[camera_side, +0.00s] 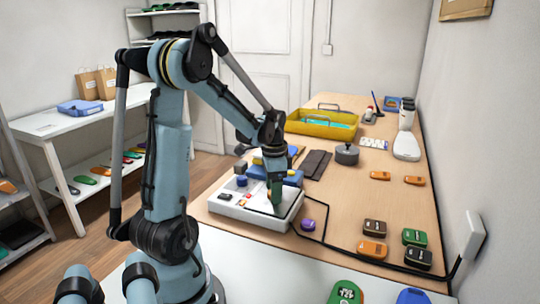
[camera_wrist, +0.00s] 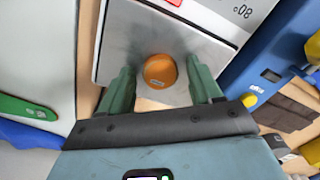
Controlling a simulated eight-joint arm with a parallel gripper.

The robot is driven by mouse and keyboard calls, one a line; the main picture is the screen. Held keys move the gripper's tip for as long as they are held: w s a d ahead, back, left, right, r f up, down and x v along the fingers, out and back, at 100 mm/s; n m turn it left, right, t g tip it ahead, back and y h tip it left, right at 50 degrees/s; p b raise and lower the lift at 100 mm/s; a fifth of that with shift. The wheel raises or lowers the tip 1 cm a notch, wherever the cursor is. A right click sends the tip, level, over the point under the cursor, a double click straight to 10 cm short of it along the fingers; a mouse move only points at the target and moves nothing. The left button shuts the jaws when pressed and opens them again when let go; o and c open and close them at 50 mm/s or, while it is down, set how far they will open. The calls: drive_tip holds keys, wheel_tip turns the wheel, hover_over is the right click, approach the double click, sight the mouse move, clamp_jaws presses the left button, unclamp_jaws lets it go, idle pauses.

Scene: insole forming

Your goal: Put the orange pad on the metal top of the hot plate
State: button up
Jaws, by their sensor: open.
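The hot plate (camera_side: 238,213) is a white box on the wooden table in the side view, below my gripper. In the wrist view its grey metal top (camera_wrist: 137,35) fills the upper middle. The orange pad (camera_wrist: 160,71), small and rounded, appears to lie flat on the metal top near its lower edge. My gripper (camera_wrist: 160,75) is open, with one green finger on each side of the pad and a visible gap to both. In the side view my gripper (camera_side: 275,196) is low over the hot plate, and the fingers hide the pad.
A blue device (camera_side: 292,177) stands close behind the hot plate. A purple pad (camera_side: 307,224) and black cable lie to its right. Other pads, including an orange one (camera_side: 372,249), lie on the table's right. A yellow tray (camera_side: 310,125) and a round grey pot (camera_side: 346,153) stand farther back.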

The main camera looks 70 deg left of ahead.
wheel_tip(320, 180, up, 12)
drive_tip(key=d+f+n+t, duration=0.1)
drive_tip(key=d+t, duration=0.2)
drive_tip(key=d, duration=0.9)
drive_tip(key=w+d+f+n+t, duration=0.1)
drive_tip(key=d+t, duration=0.3)
drive_tip(key=d, duration=0.7)
drive_tip(key=shift+w+d+f, duration=0.15)
drive_tip(key=shift+d+f, duration=0.25)
drive_tip(key=shift+f, duration=0.4)
